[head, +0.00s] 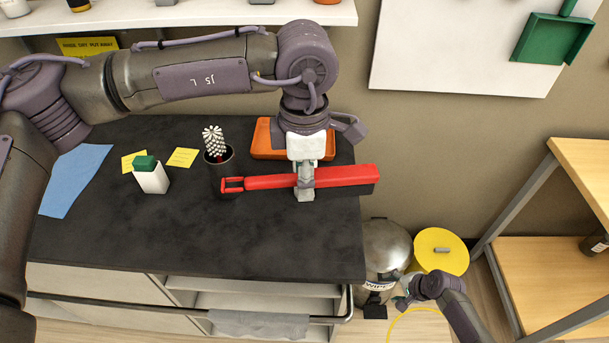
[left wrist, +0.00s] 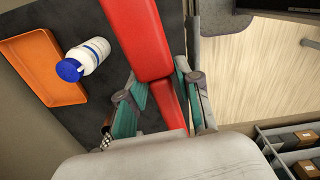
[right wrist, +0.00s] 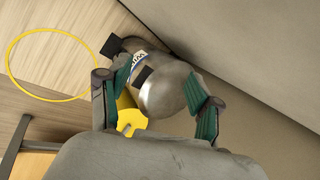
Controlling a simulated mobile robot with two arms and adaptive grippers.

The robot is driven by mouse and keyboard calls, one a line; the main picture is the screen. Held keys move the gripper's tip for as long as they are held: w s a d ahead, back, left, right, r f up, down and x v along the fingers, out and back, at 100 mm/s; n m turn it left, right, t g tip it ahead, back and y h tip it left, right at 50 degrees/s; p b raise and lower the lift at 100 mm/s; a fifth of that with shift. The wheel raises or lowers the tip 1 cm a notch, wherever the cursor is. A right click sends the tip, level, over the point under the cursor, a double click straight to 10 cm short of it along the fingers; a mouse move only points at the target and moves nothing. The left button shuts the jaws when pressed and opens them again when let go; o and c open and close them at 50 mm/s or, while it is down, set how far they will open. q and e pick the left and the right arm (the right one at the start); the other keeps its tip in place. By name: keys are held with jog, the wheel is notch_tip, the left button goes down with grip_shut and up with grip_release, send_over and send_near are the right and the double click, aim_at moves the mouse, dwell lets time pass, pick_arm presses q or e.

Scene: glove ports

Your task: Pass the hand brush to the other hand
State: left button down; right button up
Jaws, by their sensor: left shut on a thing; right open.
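The red hand brush (head: 340,174) is held level above the right end of the dark counter, its looped handle end to the left and its wide dark-edged end to the right. My left gripper (head: 305,190) is shut on it near the middle. In the left wrist view the red brush (left wrist: 145,40) runs between the fingers of my left gripper (left wrist: 163,100). My right gripper (head: 402,300) is low at the right, beyond the counter's edge and well apart from the brush. In the right wrist view my right gripper (right wrist: 160,105) is open and empty.
A metal bin (head: 385,250) and yellow-lidded bin (head: 440,252) stand beside wooden shelving (head: 580,165).

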jog(key=s+d+f+n+g+h, duration=0.15)
jog(key=s+f+n, duration=0.25)
jog(key=s+f, duration=0.45)
jog(key=s+f+n+h, duration=0.25)
jog(key=s+f, duration=0.25)
jog(key=s, duration=0.6)
jog(key=s+a+f+n+g, duration=0.1)
jog(key=s+n, duration=0.3)
jog(key=s, duration=0.5)
jog(key=s+a+f+n, duration=0.1)
jog(key=s+f+n, duration=0.3)
jog(key=s, duration=0.6)
jog(key=shift+a+n+g, duration=0.25)
jog(key=shift+n+g, duration=0.1)
jog(key=shift+n, duration=0.1)
